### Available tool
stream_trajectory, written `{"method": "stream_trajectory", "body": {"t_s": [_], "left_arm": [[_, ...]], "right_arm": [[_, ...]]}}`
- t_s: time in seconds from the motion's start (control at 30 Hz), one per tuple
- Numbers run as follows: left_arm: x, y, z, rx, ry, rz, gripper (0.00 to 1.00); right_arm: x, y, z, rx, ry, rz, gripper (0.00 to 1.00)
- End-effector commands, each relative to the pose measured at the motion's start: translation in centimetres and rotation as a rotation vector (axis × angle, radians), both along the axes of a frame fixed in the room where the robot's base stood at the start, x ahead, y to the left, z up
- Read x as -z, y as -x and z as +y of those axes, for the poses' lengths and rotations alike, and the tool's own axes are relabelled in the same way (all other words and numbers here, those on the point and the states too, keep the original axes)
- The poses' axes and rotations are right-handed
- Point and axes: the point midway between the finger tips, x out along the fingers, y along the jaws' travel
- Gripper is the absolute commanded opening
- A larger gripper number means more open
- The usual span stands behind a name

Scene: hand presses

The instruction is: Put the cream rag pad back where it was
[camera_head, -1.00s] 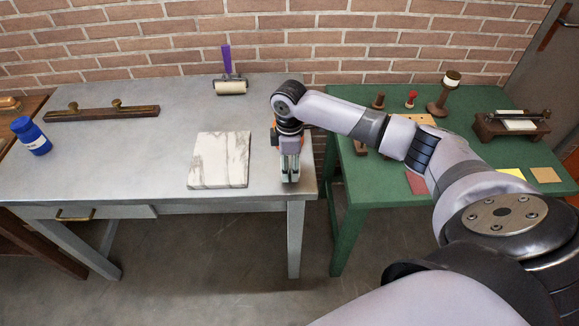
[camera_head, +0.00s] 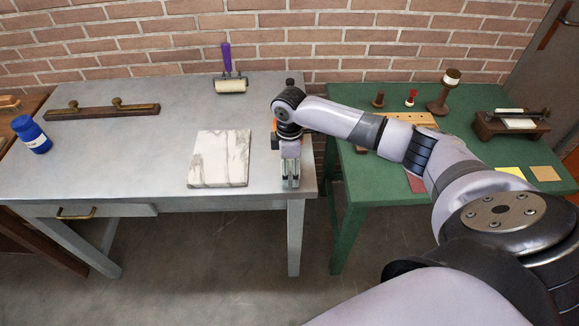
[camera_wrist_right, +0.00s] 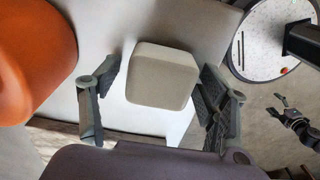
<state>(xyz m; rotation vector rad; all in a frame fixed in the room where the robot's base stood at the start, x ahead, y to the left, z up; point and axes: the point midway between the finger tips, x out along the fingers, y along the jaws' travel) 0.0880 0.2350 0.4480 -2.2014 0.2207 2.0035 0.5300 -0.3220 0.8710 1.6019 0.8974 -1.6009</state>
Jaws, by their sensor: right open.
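The cream pad (camera_wrist_right: 162,75) shows in the right wrist view as a rounded, pale block on the grey table surface. My right gripper (camera_wrist_right: 160,88) is open, with one finger on each side of the pad and visible gaps between them. In the head view my right gripper (camera_head: 290,176) points down at the right end of the grey table (camera_head: 120,150), just right of the marble slab (camera_head: 220,158). The pad is hidden there. A dark gripper-like shape at the right of the wrist view may be my left gripper (camera_wrist_right: 290,112); its opening is unclear.
An orange rounded shape (camera_wrist_right: 35,55) stands close by in the wrist view. The green table (camera_head: 345,200) stands to the right, across a narrow gap. The grey table's middle left is clear.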

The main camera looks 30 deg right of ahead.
Motion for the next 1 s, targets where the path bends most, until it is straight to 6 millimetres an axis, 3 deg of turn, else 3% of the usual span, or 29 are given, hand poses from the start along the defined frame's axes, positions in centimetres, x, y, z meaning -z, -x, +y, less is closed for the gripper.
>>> {"method": "stream_trajectory", "body": {"t_s": [0.27, 0.7, 1.0], "left_arm": [[0.1, 0.0, 0.0, 0.0, 0.0, 0.0, 0.73], [1.1, 0.1, 0.0, 0.0, 0.001, 0.001, 0.73], [1.2, 0.1, 0.0, 0.0, 0.001, 0.002, 0.73]], "right_arm": [[-1.1, -0.1, -0.1, 0.0, 0.0, -0.002, 0.69], [-9.8, -0.1, 0.0, 0.0, -0.001, -0.004, 0.69], [-12.3, 0.0, 0.0, 0.0, -0.001, 0.001, 0.69]]}}
